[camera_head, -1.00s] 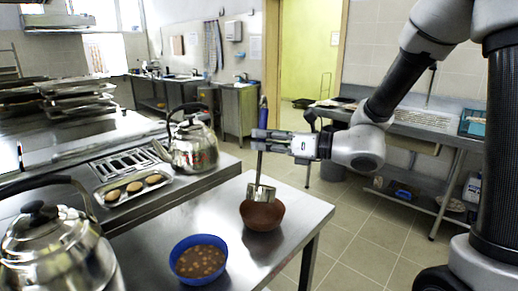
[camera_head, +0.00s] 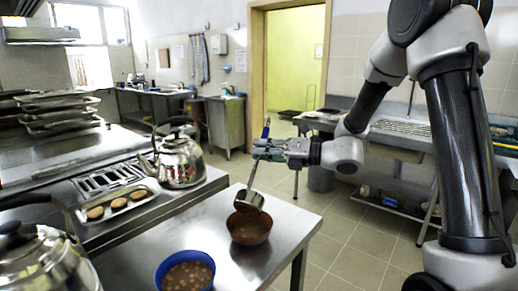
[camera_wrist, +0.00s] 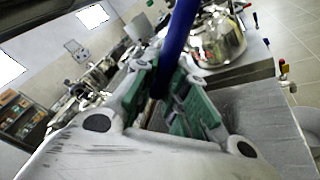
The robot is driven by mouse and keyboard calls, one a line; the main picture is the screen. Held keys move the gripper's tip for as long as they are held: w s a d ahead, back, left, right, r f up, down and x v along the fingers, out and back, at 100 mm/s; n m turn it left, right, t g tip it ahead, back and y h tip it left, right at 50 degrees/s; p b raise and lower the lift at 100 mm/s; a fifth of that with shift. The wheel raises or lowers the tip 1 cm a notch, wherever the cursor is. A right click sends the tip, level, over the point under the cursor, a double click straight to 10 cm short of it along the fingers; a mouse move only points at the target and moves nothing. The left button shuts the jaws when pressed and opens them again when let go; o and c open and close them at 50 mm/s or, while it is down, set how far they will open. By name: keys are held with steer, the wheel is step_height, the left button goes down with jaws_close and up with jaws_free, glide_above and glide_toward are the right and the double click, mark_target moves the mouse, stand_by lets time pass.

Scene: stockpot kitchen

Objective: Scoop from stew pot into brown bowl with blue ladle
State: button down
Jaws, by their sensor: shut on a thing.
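My gripper (camera_head: 265,149) is shut on the ladle's handle, above the steel table. The ladle's blue handle end (camera_head: 266,128) sticks up above the jaws, and the blue handle (camera_wrist: 182,32) also shows in the wrist view. The ladle's steel cup (camera_head: 249,200) hangs tilted at the brown bowl (camera_head: 249,236), over its rim; I cannot tell whether they touch. What is inside the cup is hidden, and the bowl's contents are unclear. A blue round pot (camera_head: 162,270) of brown stew with pale chunks stands at the front left of the brown bowl.
A steel kettle (camera_head: 180,163) stands behind, on the stove counter, beside a tray of round buns (camera_head: 118,205). Another large kettle (camera_head: 40,262) is at the front left. The steel table (camera_head: 228,268) is bare around the bowls; its right edge is near the brown bowl.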

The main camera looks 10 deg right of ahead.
steer(key=w+d+f+m, duration=0.4)
steer(key=w+f+m, duration=0.4)
steer(key=f+m, duration=0.1)
steer(key=shift+w+f+y, duration=0.2)
steer(key=shift+f+y, duration=0.1)
steer(key=shift+f, duration=0.25)
steer(key=shift+m, duration=0.3)
steer(key=shift+f, duration=0.1)
stand_by(1.2)
steer(key=shift+w+d+f+m, duration=0.1)
steer(key=shift+w+f+m, duration=0.1)
steer(key=shift+f+m, duration=1.55)
steer(key=shift+w+d+f+m, duration=0.15)
steer(key=shift+f+m, duration=1)
steer(key=shift+f, duration=1.15)
steer(key=shift+a, duration=0.1)
steer(key=shift+r, duration=0.1)
